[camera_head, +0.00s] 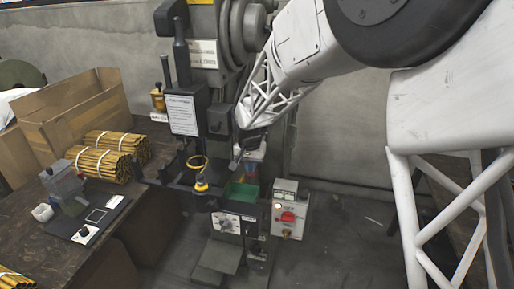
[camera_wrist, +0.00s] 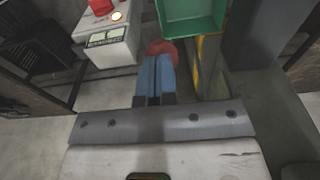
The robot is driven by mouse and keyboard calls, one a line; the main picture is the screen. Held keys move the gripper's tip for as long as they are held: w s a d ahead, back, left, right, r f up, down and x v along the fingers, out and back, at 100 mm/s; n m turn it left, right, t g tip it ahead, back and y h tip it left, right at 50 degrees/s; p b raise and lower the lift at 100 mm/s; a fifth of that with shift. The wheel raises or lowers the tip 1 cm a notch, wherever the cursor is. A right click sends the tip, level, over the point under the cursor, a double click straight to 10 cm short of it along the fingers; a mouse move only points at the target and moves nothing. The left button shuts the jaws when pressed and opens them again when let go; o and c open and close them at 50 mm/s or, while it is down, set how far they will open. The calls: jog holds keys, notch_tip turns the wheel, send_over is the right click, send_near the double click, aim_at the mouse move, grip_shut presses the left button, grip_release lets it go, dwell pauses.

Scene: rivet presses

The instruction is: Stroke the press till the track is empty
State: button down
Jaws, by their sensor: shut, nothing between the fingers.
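The press (camera_head: 215,120) stands in the middle of the head view, grey, with a tall column, a label sheet and a work area low at its front. My gripper is seen in the wrist view (camera_wrist: 154,62), its two blue fingers shut side by side with nothing between them. A round red knob (camera_wrist: 162,47) lies just beyond the fingertips, partly hidden by them; I cannot tell whether they touch. A green tray (camera_wrist: 192,18) is just past the fingers to the right, and also shows on the press in the head view (camera_head: 241,190). I cannot make out the track or its rivets.
A control box (camera_head: 288,212) with a red switch and a lit lamp stands right of the press. Floor is open at right.

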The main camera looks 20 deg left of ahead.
jog(key=shift+f, duration=0.45)
dwell(0.3)
jog(key=s+r, duration=0.2)
jog(key=r, duration=0.1)
jog(key=s+r, duration=0.1)
jog(key=r, duration=0.1)
dwell(0.7)
jog(key=shift+r, duration=0.1)
dwell(1.4)
